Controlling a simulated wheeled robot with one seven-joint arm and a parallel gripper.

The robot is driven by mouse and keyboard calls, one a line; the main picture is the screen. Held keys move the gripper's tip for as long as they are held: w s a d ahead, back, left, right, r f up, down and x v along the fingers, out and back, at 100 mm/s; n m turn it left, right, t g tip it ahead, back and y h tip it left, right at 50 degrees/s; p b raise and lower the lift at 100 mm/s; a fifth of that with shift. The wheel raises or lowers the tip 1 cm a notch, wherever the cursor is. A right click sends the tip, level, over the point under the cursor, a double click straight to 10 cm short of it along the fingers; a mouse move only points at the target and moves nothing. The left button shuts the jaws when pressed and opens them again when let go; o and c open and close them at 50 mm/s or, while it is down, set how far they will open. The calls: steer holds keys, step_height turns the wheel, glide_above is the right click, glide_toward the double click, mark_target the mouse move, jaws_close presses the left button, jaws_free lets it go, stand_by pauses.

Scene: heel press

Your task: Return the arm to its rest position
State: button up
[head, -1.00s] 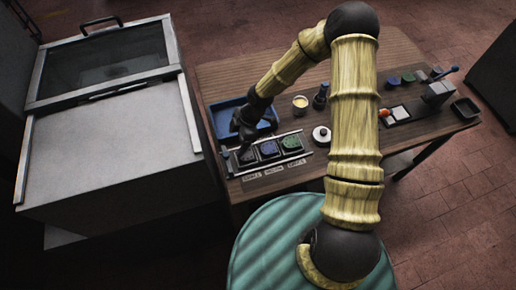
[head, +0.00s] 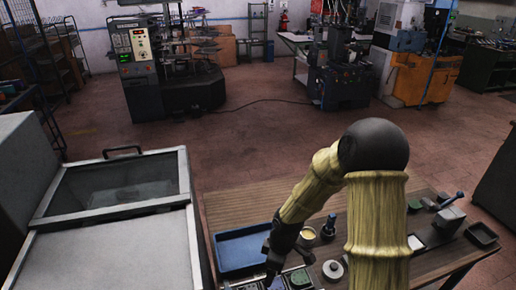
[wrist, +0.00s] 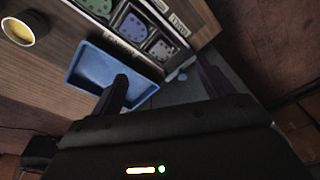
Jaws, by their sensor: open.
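My arm reaches over the wooden table from the right in the head view. My gripper (head: 273,262) hangs by the right edge of the blue tray (head: 243,250), above the left end of the rack of dark pads (head: 300,278). In the wrist view my gripper (wrist: 165,85) has its two dark fingers wide apart with nothing between them. The blue tray (wrist: 90,68) looks empty there, and the rack of pads (wrist: 133,27) lies beyond the fingers with printed labels beside it. The lower part of the rack is cut off in the head view.
A grey machine with a glazed lid (head: 120,185) stands left of the table. A yellow-filled cup (head: 308,233), a dark bottle (head: 329,224) and a round white-topped item (head: 333,270) stand near the arm. A lever device (head: 450,215) and a dark tray (head: 482,235) are at right.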

steer(key=s+d+r+m+t, duration=0.1)
steer(key=s+d+r+m, duration=0.3)
steer(key=d+r+m, duration=0.1)
steer(key=s+d+r+m+t+h+b, duration=0.1)
steer(key=s+d+r+m, duration=0.4)
steer(key=r+m, duration=0.3)
steer(key=shift+d+m+t+h, duration=0.3)
steer(key=shift+d+m, duration=0.1)
steer(key=shift+m, duration=0.3)
steer(key=shift+s, duration=0.1)
steer(key=shift+c, duration=0.2)
